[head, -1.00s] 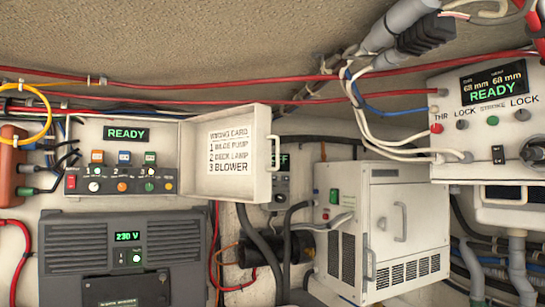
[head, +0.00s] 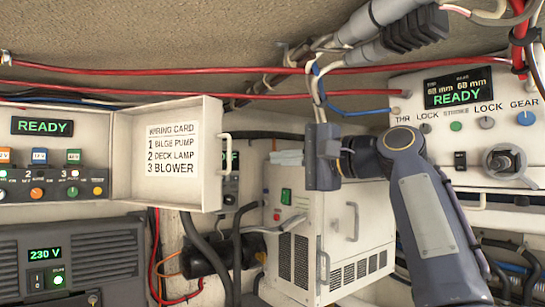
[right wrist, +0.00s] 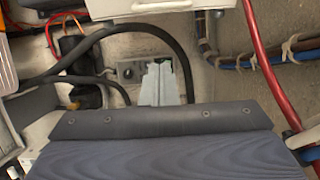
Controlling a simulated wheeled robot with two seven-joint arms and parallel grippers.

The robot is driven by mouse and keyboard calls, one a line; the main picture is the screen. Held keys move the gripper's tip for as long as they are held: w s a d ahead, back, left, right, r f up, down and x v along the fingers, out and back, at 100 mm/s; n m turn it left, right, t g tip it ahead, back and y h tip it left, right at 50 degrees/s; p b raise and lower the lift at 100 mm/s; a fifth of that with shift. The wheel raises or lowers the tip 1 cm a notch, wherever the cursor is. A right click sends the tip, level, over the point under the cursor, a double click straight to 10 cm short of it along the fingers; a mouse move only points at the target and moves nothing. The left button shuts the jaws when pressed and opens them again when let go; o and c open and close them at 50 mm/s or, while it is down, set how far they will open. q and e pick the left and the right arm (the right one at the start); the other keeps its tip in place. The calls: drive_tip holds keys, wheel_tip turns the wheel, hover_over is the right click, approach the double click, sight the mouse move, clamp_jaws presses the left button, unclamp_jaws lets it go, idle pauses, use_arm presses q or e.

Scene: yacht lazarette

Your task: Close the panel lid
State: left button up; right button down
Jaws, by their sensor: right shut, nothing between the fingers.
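The panel lid (head: 168,150) is a pale, shallow lid that stands open at the right side of the panel box (head: 60,145) in the head view. Its inner face carries a wiring card, and a white handle (head: 226,148) is at its right edge. My right gripper (head: 322,152) is shut and empty, to the right of the lid and apart from it, in front of the white cabinet. My left gripper is not in view.
A white cabinet (head: 335,235) with handles and vents stands below and behind my right gripper. A grey 230 V unit (head: 80,262) is below the panel. Red cables (head: 200,93) and grey connectors (head: 375,25) hang overhead. A control box (head: 460,120) is at right.

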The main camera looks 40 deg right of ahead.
drive_tip(key=w+a+p, duration=0.2)
drive_tip(key=w+a, duration=0.3)
drive_tip(key=shift+w, duration=0.4)
drive_tip(key=shift+s, duration=0.1)
drive_tip(key=shift+a, duration=0.15)
